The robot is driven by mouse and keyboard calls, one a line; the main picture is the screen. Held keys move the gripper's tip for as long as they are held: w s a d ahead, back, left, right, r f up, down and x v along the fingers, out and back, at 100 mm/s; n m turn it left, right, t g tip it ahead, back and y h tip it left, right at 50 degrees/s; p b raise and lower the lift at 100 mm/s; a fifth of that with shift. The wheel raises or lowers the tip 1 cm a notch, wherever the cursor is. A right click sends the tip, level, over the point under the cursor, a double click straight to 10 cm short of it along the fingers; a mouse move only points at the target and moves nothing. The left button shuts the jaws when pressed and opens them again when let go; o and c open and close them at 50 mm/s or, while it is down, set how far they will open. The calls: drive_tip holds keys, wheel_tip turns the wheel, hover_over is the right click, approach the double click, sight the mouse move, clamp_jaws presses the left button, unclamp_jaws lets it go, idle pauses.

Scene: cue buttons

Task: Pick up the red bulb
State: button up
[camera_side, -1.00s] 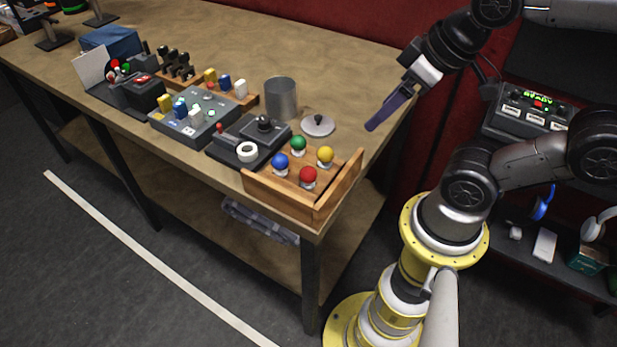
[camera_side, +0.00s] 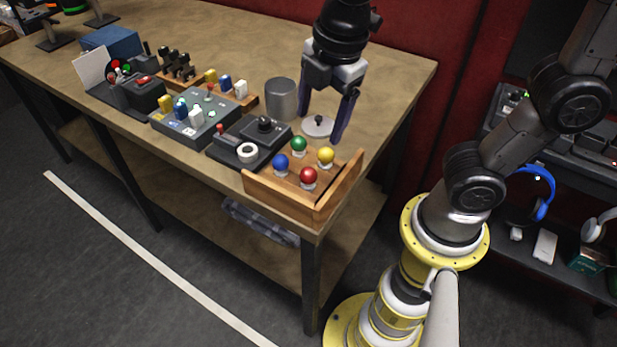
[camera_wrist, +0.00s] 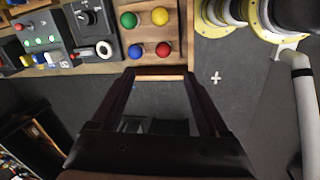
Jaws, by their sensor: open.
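The red bulb (camera_side: 308,176) stands in a wooden box (camera_side: 318,217) at the near corner of the table, front right of the group. In the box are also a blue bulb (camera_side: 281,162), a green bulb (camera_side: 299,144) and a yellow bulb (camera_side: 325,155). In the wrist view the red bulb (camera_wrist: 163,49) is at the upper middle, just beyond the fingers. My gripper (camera_side: 319,128) is open and empty, pointing down above the box's far side. It also shows in the wrist view (camera_wrist: 160,84).
A metal cup (camera_side: 281,99) and a round lid (camera_side: 318,125) are behind the box.

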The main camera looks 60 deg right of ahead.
hover_over(311, 170)
drive_tip(key=f, duration=0.8)
drive_tip(key=shift+s+a+f, duration=0.15)
drive_tip(key=shift+s+f, duration=0.1)
drive_tip(key=shift+f, duration=0.05)
drive_tip(key=f, duration=0.4)
drive_tip(key=shift+w+d, duration=0.15)
drive_tip(key=shift+d, duration=0.05)
drive_tip(key=shift+w+f, duration=0.15)
drive_tip(key=shift+f, duration=0.5)
drive_tip(key=shift+c, duration=0.2)
clamp_jaws()
